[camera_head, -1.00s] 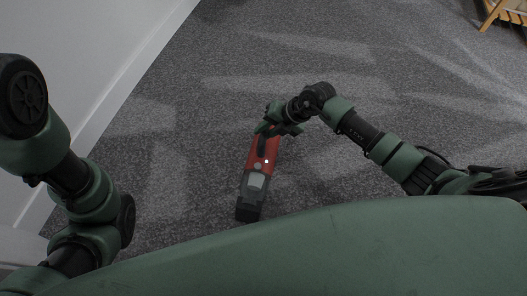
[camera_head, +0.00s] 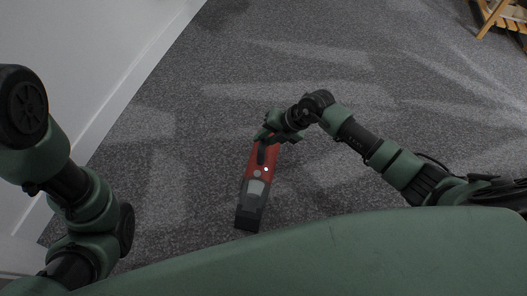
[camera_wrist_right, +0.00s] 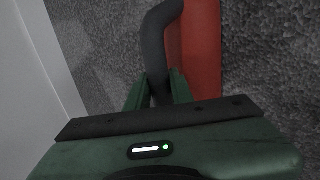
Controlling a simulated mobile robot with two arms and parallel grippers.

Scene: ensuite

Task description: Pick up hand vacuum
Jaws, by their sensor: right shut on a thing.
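The hand vacuum (camera_head: 256,188) is red with a grey and black front end and a dark handle. In the head view it is in the middle, over the grey carpet, its black end toward me. My right gripper (camera_head: 268,137) is at its far end. In the right wrist view, the gripper (camera_wrist_right: 160,92) is shut on the black handle of the hand vacuum (camera_wrist_right: 201,50), with a finger on each side. I cannot tell whether the vacuum touches the floor. My left arm is at the left of the head view; its gripper is not seen.
Grey carpet (camera_head: 330,80) around the vacuum is clear. A white wall (camera_head: 90,60) with a skirting board runs along the left. A wooden piece of furniture (camera_head: 500,17) stands at the far right corner.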

